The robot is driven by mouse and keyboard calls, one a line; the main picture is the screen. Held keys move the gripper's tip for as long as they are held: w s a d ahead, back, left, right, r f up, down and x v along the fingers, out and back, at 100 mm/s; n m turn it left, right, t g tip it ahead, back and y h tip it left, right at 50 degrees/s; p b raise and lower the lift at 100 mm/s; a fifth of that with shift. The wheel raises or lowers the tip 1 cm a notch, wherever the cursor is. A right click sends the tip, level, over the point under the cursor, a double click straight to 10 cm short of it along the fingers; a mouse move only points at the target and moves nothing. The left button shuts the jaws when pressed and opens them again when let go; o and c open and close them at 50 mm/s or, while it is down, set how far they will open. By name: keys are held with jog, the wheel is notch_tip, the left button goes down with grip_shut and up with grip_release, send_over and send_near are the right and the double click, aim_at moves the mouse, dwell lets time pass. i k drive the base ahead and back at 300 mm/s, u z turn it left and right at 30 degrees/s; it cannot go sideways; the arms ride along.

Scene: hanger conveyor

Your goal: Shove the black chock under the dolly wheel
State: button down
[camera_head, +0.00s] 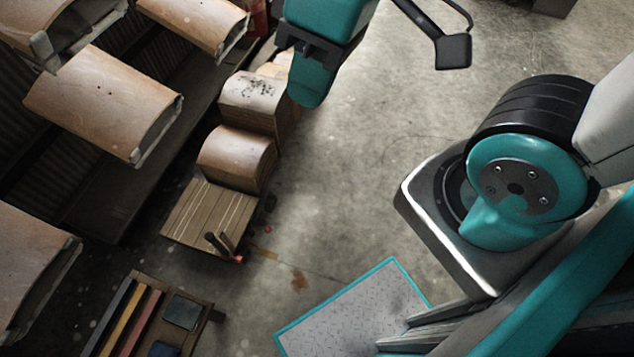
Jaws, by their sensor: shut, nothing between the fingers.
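My gripper (311,88) hangs at the top middle, teal with a dark crossbar, its fingers together and empty. It is above the floor, to the right of the stacked wooden boxes. A low slatted wooden platform (196,222) on the left looks like the dolly. A small dark piece with a red end (217,243) is at its front right corner. I cannot tell whether this is a wheel, a handle or the black chock. No clear wheel or chock can be made out.
Curved-top wooden boxes (238,160) stand behind the platform. Large wood-coloured curved pieces (107,100) hang at the left. A low table with coloured strips (141,322) is at the bottom left. A dark paddle (453,51) hangs at the top. Bare concrete floor (345,175) lies in the middle.

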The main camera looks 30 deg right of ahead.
aim_at(271, 199)
jog(key=z, duration=1.2)
jog(key=i, duration=0.8)
jog(key=u, duration=0.9)
jog(key=i, duration=0.75)
jog(key=u, duration=0.85)
